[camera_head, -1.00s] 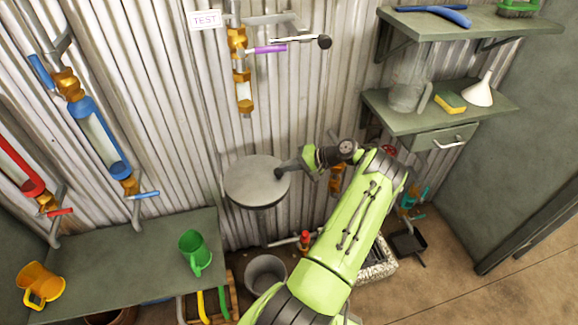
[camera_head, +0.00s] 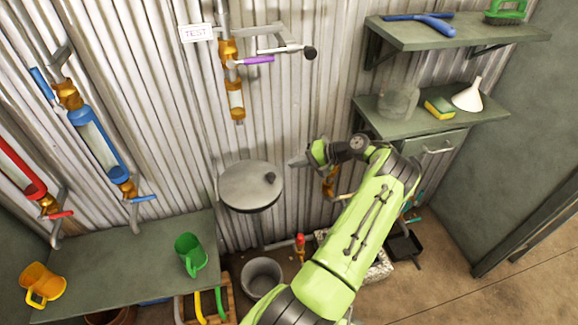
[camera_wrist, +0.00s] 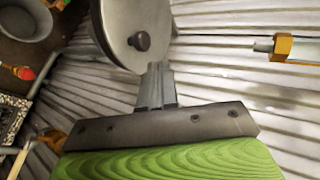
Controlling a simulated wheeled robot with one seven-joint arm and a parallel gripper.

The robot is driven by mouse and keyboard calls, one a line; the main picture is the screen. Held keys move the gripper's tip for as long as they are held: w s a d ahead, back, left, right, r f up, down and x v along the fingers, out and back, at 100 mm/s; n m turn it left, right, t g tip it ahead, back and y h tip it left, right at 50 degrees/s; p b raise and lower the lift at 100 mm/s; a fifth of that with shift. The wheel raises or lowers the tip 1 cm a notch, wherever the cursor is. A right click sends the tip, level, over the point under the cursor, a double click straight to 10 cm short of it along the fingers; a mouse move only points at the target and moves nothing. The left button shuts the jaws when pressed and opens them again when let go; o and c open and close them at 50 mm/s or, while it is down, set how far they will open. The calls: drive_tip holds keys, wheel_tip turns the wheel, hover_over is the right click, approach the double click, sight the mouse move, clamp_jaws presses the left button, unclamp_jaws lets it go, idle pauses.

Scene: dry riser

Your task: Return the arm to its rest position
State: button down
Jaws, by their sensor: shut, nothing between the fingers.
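My gripper (camera_head: 294,162) is at the end of the green arm, in front of the corrugated wall. It is shut and empty. In the head view its tip is just right of a round grey disc (camera_head: 240,188) with a dark knob (camera_head: 270,178), with a small gap between them. In the wrist view the shut fingers (camera_wrist: 155,75) point up toward the disc (camera_wrist: 125,22), and its knob (camera_wrist: 139,41) shows just beyond the fingertips. My arm hides part of the wall and floor behind it.
A TEST sign (camera_head: 196,33) and a brass valve with a purple lever (camera_head: 258,60) are above the disc. Shelves (camera_head: 435,125) stand to the right of my arm. A bench (camera_head: 120,262) with green (camera_head: 190,254) and orange (camera_head: 40,284) mugs is lower left. A bucket (camera_head: 262,277) stands below.

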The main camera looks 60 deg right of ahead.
drive_tip(key=v, duration=0.4)
drive_tip(key=shift+s+d+f, duration=0.2)
drive_tip(key=shift+s+d, duration=0.1)
drive_tip(key=shift+d, duration=0.1)
